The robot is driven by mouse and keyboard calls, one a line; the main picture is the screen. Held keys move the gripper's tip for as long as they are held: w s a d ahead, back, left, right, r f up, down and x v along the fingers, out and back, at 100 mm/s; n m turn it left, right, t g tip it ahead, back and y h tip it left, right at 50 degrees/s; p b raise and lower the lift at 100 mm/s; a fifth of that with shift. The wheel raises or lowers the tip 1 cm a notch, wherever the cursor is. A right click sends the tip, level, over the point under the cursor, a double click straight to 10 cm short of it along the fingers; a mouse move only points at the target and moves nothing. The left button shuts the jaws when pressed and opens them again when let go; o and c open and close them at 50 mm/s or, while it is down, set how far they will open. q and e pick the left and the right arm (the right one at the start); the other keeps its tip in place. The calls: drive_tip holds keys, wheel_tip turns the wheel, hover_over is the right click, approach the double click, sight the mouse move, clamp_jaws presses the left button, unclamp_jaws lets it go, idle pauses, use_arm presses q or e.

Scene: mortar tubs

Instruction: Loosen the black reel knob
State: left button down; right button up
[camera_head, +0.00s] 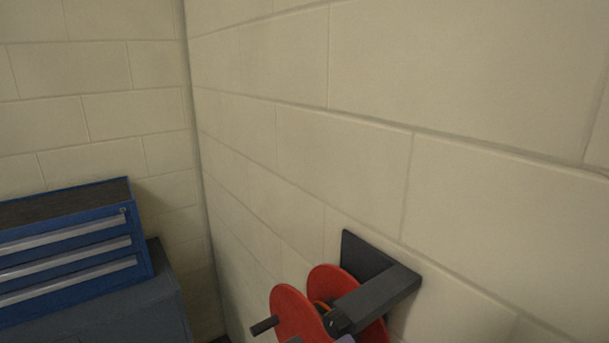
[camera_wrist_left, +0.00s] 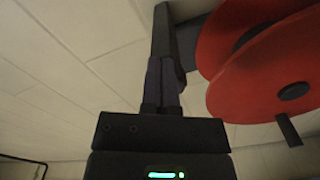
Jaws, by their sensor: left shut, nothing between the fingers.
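A red reel (camera_head: 297,316) hangs on a dark wall bracket (camera_head: 385,290) at the bottom of the head view. A small dark knob-like part (camera_head: 340,321) sits at the bracket arm's near end; I cannot tell surely that it is the reel knob. A black crank handle (camera_head: 265,326) sticks out from the front disc. In the left wrist view the red reel (camera_wrist_left: 250,80) is at the upper right. My left gripper (camera_wrist_left: 164,65) is shut and empty, its fingers pointing at the dark bracket (camera_wrist_left: 162,30). Contact cannot be told. My right gripper is not in view.
A blue drawer chest (camera_head: 70,240) stands on a dark grey cabinet (camera_head: 110,315) at the left. A pale block wall (camera_head: 370,160) runs behind the reel. The space between chest and reel looks free.

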use_arm(q)
drive_tip(key=v, duration=0.6)
